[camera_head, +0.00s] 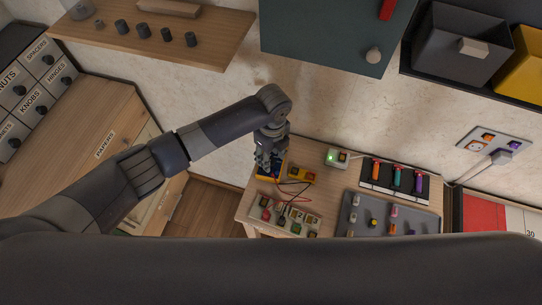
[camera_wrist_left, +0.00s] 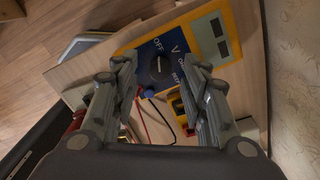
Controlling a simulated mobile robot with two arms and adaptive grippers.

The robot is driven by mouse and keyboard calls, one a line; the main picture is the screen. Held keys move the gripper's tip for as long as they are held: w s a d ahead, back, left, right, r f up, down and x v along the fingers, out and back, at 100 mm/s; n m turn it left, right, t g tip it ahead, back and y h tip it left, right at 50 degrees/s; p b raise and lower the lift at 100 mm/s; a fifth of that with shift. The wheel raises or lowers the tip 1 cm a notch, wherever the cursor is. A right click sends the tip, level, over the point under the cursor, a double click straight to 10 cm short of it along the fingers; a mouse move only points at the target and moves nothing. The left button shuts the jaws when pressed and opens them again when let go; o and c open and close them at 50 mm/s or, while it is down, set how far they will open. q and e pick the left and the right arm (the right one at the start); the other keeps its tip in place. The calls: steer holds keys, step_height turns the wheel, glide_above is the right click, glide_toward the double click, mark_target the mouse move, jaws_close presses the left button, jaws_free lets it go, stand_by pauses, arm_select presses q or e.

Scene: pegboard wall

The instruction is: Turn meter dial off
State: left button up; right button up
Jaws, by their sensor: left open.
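The meter (camera_wrist_left: 205,48) is a yellow-edged device with a blue face, lying on the wooden table. Its round dark dial (camera_wrist_left: 158,68) shows in the left wrist view, with the labels "OFF" and "V" around it. My left gripper (camera_head: 268,163) is over the meter in the head view and hides most of it; a blue and yellow edge of the meter (camera_head: 264,177) shows below the fingers. In the left wrist view my left gripper (camera_wrist_left: 158,75) is open, with one finger on each side of the dial. Contact with the dial cannot be told. My right gripper is not in view.
Red and dark leads run from the meter to a block of coloured terminals (camera_head: 285,215). A small yellow box (camera_head: 302,175) sits right beside the meter. A charger with a green light (camera_head: 336,157), a tool rack (camera_head: 394,181) and a grey tray (camera_head: 385,217) stand further right.

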mark_target(271, 160)
arm_select(q)
step_height(271, 160, up, 6)
steer(key=shift+r, duration=0.2)
stand_by(0.5)
